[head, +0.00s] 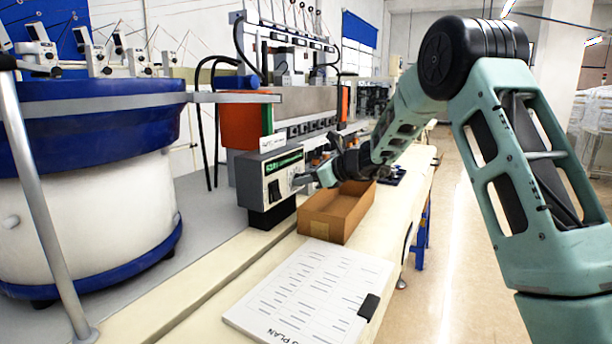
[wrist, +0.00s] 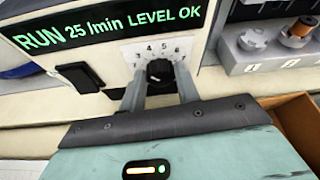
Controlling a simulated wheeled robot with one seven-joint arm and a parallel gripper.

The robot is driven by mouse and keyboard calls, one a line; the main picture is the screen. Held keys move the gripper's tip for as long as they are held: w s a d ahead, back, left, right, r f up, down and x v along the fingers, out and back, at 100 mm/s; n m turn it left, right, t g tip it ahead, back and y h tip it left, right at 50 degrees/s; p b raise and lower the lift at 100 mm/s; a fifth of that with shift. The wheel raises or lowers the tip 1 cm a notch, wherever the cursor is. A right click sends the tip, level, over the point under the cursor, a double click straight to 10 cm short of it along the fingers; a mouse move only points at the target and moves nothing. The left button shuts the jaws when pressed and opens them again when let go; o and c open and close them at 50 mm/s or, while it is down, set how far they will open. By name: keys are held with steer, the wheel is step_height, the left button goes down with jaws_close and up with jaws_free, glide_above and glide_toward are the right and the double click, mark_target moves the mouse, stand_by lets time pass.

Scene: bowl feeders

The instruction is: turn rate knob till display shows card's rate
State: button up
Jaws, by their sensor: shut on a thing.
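The control box (head: 270,175) stands on the bench beside the big bowl feeder. Its green display (wrist: 100,28) reads "RUN 25 /min LEVEL OK" in the wrist view. The black rate knob (wrist: 159,71) sits below the display, with a numbered scale around its top. My gripper (wrist: 160,88) is shut on the knob, one finger on each side. In the head view my gripper (head: 308,178) reaches the box front from the right. A small white card (head: 272,142) stands on top of the box; its writing is too small to read.
A black rocker switch (wrist: 80,75) is left of the knob. An open cardboard box (head: 335,215) stands just right of the control box, below my wrist. A white plan board (head: 310,290) lies on the bench in front. The bowl feeder (head: 90,190) fills the left.

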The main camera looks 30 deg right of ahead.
steer(key=o, duration=1)
steer(key=b+v, duration=0.2)
steer(key=v, duration=1.5)
steer(key=shift+s+d+r, duration=0.1)
steer(key=shift+s, duration=0.05)
